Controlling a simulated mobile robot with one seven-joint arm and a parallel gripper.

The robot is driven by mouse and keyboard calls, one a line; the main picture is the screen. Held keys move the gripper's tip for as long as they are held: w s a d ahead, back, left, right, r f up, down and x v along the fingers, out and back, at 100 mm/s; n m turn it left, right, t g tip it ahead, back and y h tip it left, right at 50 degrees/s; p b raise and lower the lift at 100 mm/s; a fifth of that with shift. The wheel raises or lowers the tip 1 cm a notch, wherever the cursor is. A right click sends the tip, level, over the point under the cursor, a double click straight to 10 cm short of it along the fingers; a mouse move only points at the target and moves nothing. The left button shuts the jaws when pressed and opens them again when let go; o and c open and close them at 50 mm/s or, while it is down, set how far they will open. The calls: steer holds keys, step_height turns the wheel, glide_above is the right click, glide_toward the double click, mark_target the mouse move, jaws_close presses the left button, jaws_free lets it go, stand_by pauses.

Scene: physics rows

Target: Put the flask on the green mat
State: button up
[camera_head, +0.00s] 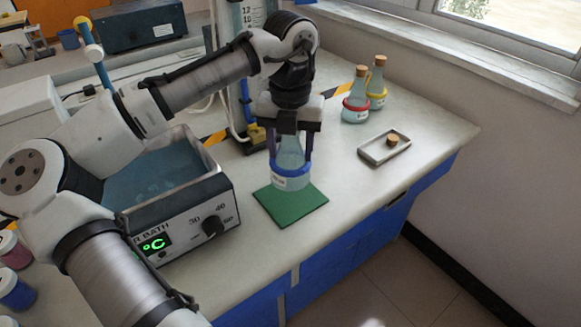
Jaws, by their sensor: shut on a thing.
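The flask (290,178) is clear glass with a blue collar and a white label. It is upright over the green mat (300,208), which lies on the white bench. My gripper (291,152) points down and is shut on the flask, with a finger on each side of its body. The flask's base appears at or just above the back part of the mat; I cannot tell whether it touches. The flask's top is hidden by my gripper.
A water bath (190,225) with a lit display stands left of the mat. Two corked flasks, one with a red collar (356,98) and one with a yellow collar (377,85), stand at the back right. A small tray (372,151) holds a cork (393,140). The bench's front edge is close to the mat.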

mark_target(290, 167)
steer(key=shift+f, duration=2.7)
steer(key=shift+f, duration=0.1)
steer(key=o, duration=1.4)
step_height(290, 167, up, 12)
steer(key=shift+r, duration=0.1)
